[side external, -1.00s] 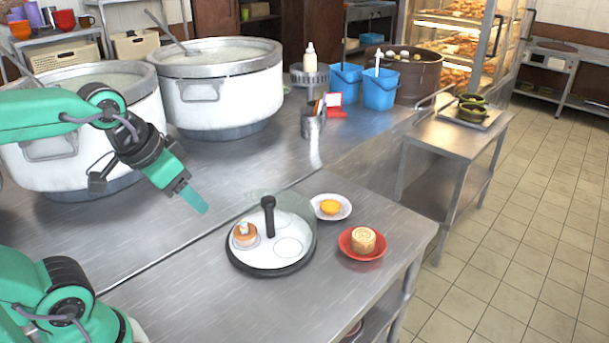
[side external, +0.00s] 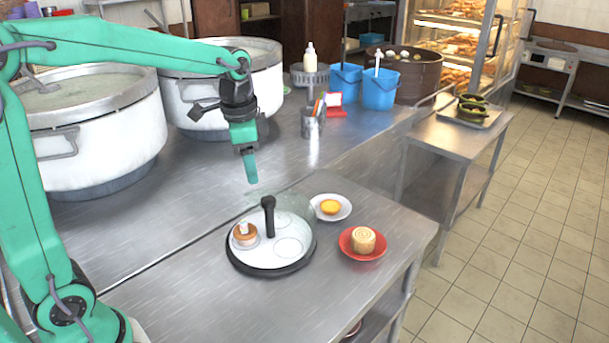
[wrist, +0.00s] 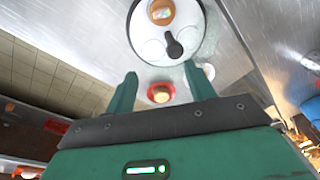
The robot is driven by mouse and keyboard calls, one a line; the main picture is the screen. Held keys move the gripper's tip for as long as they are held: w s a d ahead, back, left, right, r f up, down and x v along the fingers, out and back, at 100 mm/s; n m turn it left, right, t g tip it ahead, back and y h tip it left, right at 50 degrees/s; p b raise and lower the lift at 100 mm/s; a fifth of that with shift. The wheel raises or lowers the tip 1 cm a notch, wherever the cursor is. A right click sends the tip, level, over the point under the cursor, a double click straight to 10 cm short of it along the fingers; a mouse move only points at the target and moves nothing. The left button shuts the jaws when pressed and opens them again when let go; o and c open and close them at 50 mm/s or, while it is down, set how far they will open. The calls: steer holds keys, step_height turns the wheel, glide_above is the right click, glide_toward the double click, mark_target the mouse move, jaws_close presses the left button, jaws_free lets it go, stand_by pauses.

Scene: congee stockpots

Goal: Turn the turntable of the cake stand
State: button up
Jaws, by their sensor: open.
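The cake stand's round white turntable (side external: 270,255) with a black rim lies on the steel table. A black upright handle (side external: 268,216) stands on it, and a small brown cake (side external: 244,234) sits on its left part. Ring outlines mark other places on its top. My gripper (side external: 251,182) hangs above and just behind the handle, pointing down, apart from it. In the wrist view the turntable (wrist: 150,50) lies beyond my open, empty fingers (wrist: 160,88), with the handle (wrist: 174,46) and cake (wrist: 161,12) in sight.
A white plate (side external: 344,213) with a yellow tart stands behind right of the turntable. A red plate (side external: 350,254) with a rolled cake stands to its right. Large white pots (side external: 105,140) stand at back left. A metal cup (side external: 312,127) holds utensils. The table's front left is bare.

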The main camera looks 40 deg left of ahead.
steer(key=m+g, duration=0.1)
steer(key=m, duration=0.1)
glide_above(268, 199)
step_height(268, 199, down, 4)
steer(key=shift+r, duration=0.15)
steer(key=shift+f, duration=3.9)
steer(key=shift+c, duration=0.4)
jaws_close()
